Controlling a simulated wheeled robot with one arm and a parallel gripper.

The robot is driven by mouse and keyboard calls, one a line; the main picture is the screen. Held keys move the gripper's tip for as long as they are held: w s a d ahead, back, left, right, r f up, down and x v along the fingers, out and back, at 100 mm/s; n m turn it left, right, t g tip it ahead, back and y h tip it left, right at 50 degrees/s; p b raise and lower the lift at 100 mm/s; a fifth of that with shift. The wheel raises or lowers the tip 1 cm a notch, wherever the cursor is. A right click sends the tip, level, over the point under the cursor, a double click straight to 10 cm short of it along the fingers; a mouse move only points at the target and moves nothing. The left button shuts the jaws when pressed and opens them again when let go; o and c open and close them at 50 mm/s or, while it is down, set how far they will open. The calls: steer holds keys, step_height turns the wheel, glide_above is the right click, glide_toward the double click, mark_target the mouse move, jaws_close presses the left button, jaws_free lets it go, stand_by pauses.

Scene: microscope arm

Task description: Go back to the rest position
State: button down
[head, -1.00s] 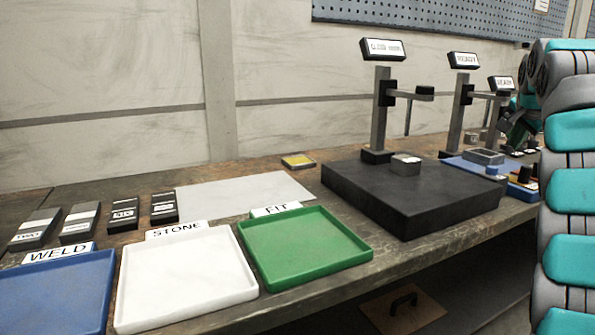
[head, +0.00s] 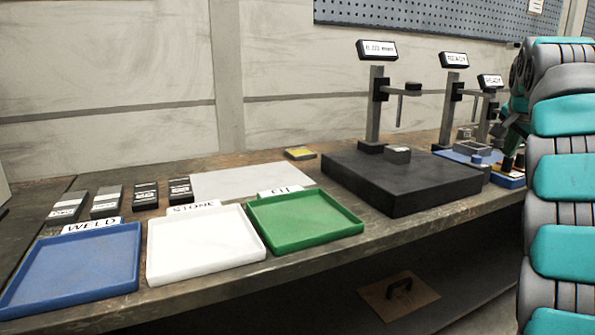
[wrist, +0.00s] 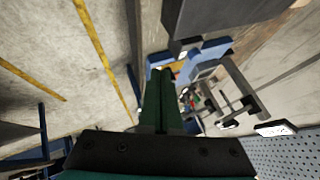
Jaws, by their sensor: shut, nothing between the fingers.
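My gripper (wrist: 160,78) shows in the wrist view as green fingers pressed together, with nothing between them. It points over the bench area with the blue parts, apart from any object as far as I can tell. In the head view my teal and grey arm fills the right edge, and its end is over the far right of the bench, partly hidden behind my own links.
A dark granite block (head: 400,190) carries a gauge stand (head: 374,105) and a small metal block (head: 397,154). Blue (head: 75,265), white (head: 200,245) and green (head: 305,220) trays line the bench's front edge. Several grey blocks lie behind them. The floor (wrist: 55,50) looks open.

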steer(key=s+a+f+n+g+y, duration=0.2)
steer(key=s+a+f+n, duration=0.1)
steer(key=s+a+f, duration=0.7)
steer(key=s+a+f+n+g+y, duration=0.1)
steer(key=s+a+f+n+g, duration=0.2)
steer(key=s+a+f, duration=0.7)
steer(key=s+a+f+n+g, duration=0.1)
steer(key=s+a+f+n, duration=0.2)
steer(key=s, duration=0.4)
steer(key=s+a+f+n+g+y, duration=0.1)
steer(key=s+a+f+n, duration=0.1)
steer(key=s+a+f, duration=0.3)
steer(key=s+a+f+n+g, duration=0.2)
steer(key=s+a, duration=0.5)
steer(key=s, duration=0.4)
step_height(320, 180, down, 3)
steer(key=shift+s+a+r+n, duration=0.2)
steer(key=shift+a+n, duration=0.15)
steer(key=shift+n, duration=0.45)
